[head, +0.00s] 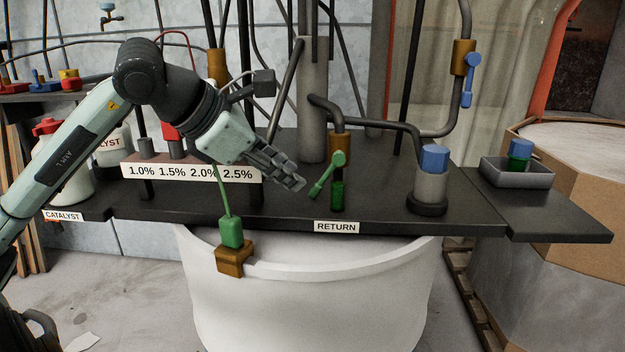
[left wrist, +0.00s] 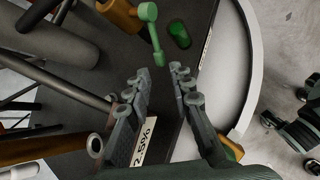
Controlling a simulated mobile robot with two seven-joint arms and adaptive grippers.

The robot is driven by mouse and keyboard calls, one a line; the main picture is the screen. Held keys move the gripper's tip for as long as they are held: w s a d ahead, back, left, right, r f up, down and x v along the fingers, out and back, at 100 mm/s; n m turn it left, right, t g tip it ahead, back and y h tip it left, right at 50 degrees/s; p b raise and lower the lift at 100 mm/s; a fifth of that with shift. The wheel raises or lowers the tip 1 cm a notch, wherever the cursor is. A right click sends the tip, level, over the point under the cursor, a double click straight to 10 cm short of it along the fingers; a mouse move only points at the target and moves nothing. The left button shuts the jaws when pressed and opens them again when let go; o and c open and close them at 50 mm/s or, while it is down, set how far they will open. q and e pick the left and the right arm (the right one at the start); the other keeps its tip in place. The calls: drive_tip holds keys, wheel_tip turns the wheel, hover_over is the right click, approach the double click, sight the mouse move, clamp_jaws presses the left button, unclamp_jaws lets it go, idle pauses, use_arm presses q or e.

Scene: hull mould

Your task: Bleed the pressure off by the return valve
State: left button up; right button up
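The return valve (head: 340,146) is a brass body on a grey pipe, above the RETURN label (head: 336,227). Its green lever (head: 327,175) slants down to the left, with a green outlet piece (head: 338,196) below the body. My left gripper (head: 290,180) is just left of the lever, apart from it. In the left wrist view the fingers (left wrist: 160,72) are open with nothing between them. The green lever (left wrist: 152,32) lies just beyond the fingertips there, and the green outlet piece (left wrist: 179,34) is right of it. My right gripper is not in view.
A blue-handled valve (head: 470,80) hangs on the upper right pipe. A grey cup with blue cap (head: 432,180) and a tray (head: 517,172) stand right. A percentage strip (head: 190,172) runs behind my left wrist. A white tub (head: 310,290) with a green-topped brass clamp (head: 234,258) stands below.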

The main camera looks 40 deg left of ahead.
sight(312, 189)
use_arm(q)
drive_tip(key=x, duration=0.5)
drive_tip(key=shift+p, duration=0.4)
drive_tip(key=shift+w+f, duration=0.3)
drive_tip(key=c, duration=0.4)
clamp_jaws()
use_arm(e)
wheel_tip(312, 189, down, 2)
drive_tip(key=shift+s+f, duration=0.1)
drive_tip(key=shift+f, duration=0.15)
